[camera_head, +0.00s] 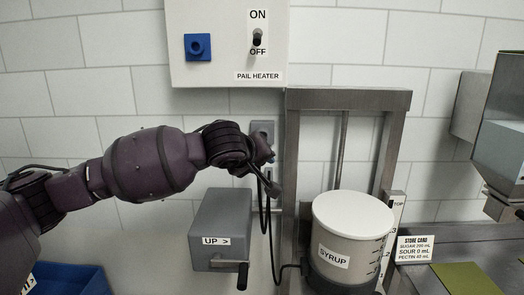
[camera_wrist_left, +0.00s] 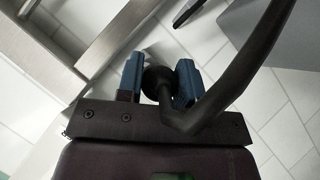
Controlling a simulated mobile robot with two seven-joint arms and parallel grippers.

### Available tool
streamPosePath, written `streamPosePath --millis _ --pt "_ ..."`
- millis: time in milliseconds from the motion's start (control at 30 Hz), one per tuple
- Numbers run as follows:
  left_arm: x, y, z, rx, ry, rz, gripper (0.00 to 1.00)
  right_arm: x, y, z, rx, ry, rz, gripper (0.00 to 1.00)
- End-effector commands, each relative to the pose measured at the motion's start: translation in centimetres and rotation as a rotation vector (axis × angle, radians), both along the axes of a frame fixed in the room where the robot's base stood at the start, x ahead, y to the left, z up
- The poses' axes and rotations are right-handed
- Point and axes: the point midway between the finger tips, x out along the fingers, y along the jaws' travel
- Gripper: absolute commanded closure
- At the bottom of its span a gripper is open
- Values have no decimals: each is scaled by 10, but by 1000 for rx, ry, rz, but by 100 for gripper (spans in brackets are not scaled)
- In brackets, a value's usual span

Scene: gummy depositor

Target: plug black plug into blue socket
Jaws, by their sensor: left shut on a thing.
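The blue socket (camera_head: 197,47) is a square with a dark round middle, on the front of the white PAIL HEATER box (camera_head: 225,72). My left gripper (camera_head: 268,157) is below and to the right of it, in front of the wall beside the metal frame. In the left wrist view my left gripper (camera_wrist_left: 159,82) has its blue fingers shut on the black plug (camera_wrist_left: 157,79). The plug's thick black cable (camera_wrist_left: 240,75) bends away to the upper right. In the head view the plug is mostly hidden by the gripper. My right gripper is not in view.
A grey fitting (camera_head: 262,128) is on the wall just behind my left gripper. A grey crank box (camera_head: 220,226) stands below the arm. The metal frame (camera_head: 294,150) and the white-lidded syrup pail (camera_head: 352,217) are to the right. The hanging cable (camera_head: 263,225) runs to the pail's base.

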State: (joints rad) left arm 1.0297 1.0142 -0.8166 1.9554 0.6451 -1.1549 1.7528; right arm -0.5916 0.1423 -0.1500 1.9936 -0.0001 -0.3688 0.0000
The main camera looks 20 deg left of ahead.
Motion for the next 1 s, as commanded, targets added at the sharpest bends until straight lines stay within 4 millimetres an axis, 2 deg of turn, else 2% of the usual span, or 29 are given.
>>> streamPosePath --millis 67,167,367,567,767,1000 --pt "-2 3 -12 -56 -10 2 100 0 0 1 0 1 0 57" --pt "-5 4 -13 -148 -37 4 100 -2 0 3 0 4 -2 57" --pt "-13 10 16 -336 -97 1 100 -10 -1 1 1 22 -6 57" --pt "-23 30 69 -529 -163 23 100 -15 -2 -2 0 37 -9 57" --pt "-45 67 134 -731 -246 64 100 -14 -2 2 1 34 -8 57" --pt "-82 114 207 -958 -338 84 100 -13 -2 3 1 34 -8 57"
